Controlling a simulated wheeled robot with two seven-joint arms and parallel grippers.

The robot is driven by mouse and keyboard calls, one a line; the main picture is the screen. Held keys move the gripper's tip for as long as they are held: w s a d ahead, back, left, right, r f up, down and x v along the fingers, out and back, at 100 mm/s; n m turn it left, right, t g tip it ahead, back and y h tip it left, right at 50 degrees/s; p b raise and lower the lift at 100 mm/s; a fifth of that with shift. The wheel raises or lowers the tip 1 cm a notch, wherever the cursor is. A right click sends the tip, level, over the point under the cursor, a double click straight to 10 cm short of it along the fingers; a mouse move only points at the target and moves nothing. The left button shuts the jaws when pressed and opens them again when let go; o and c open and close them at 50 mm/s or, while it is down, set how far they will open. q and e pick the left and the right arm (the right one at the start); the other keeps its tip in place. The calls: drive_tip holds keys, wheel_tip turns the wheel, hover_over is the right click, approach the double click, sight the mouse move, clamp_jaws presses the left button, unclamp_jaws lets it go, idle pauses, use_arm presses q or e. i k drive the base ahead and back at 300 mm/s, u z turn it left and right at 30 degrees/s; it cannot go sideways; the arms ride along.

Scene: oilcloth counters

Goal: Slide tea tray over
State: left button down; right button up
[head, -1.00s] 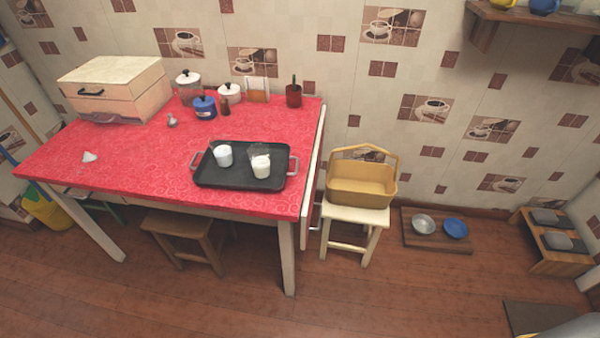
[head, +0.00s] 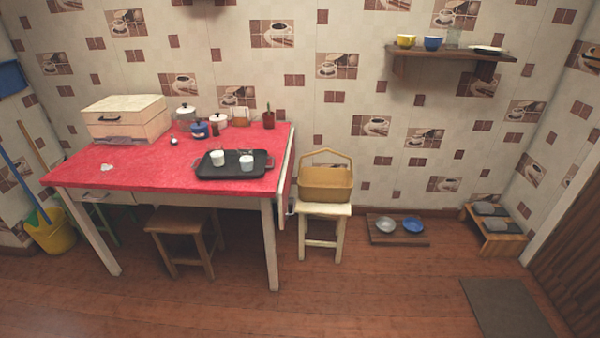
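A black tea tray (head: 232,172) with a handle at each end lies flat on the red-covered table (head: 130,170), near its right front part. Two glasses with white contents stand on it, a left glass (head: 217,158) and a right glass (head: 246,163). Neither of my grippers shows in the head view, and nothing touches the tray.
A cream bread box (head: 125,118), several canisters and a potted cactus (head: 268,117) stand along the table's back. A wooden stool with a tan basket (head: 326,183) stands right of the table. Another stool (head: 181,225) is under it. The floor in front is clear.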

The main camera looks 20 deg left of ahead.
sight(205, 170)
drive_tip(key=z, duration=0.45)
drive_tip(key=i, duration=0.75)
drive_tip(key=z, duration=0.5)
drive_tip(key=i, duration=1.1)
drive_tip(key=u, duration=0.6)
drive_tip(key=i, duration=0.7)
drive_tip(key=u, duration=0.85)
